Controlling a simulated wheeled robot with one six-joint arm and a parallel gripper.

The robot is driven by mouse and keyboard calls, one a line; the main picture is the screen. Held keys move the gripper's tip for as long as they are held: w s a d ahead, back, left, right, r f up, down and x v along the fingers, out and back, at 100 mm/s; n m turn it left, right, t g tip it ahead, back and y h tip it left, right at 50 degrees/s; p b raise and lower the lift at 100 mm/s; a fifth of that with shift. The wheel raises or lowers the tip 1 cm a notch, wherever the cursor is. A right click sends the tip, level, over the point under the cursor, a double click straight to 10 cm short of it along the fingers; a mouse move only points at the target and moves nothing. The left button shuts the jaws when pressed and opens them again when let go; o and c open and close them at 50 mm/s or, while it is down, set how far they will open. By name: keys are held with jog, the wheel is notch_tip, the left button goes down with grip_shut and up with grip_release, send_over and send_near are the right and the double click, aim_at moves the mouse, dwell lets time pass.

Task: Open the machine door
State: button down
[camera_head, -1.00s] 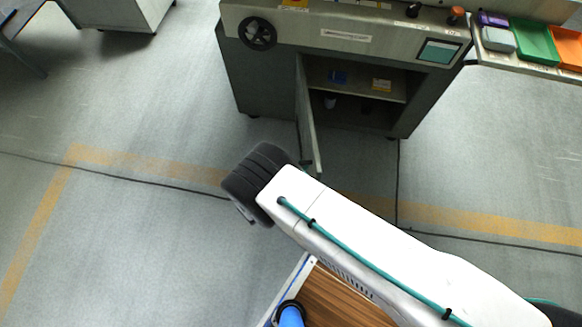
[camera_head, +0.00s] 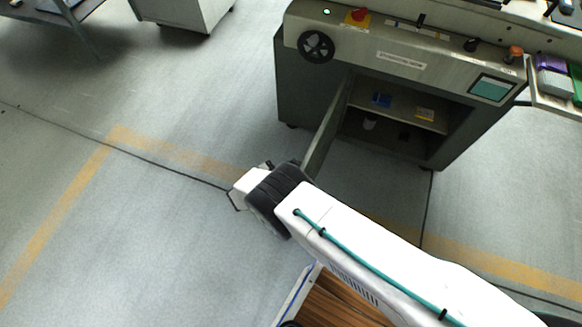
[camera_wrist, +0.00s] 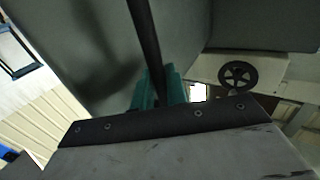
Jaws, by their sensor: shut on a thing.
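The machine door (camera_head: 326,128) stands open in the head view, swung out from the left side of the cabinet opening and showing as a narrow slanted panel. Its lower outer end meets my wrist, which hides the contact there. In the wrist view my gripper (camera_wrist: 160,88) has its teal fingers closed around a dark bar (camera_wrist: 144,32), which looks like the door's handle. The machine (camera_head: 405,75) shows its open compartment with a shelf. My gripper's fingers are hidden in the head view.
A black handwheel (camera_head: 316,47) is on the machine's front left, and also shows in the wrist view (camera_wrist: 238,75). A screen (camera_head: 492,88) is at its right. A grey cabinet (camera_head: 186,10) stands back left. Floor left of the door is clear, with yellow tape (camera_head: 70,225).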

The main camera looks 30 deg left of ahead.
jog(key=shift+w, duration=0.1)
jog(key=c, duration=1.5)
grip_release()
jog(key=v, duration=0.7)
jog(key=shift+s, duration=0.35)
jog(key=shift+a, duration=0.1)
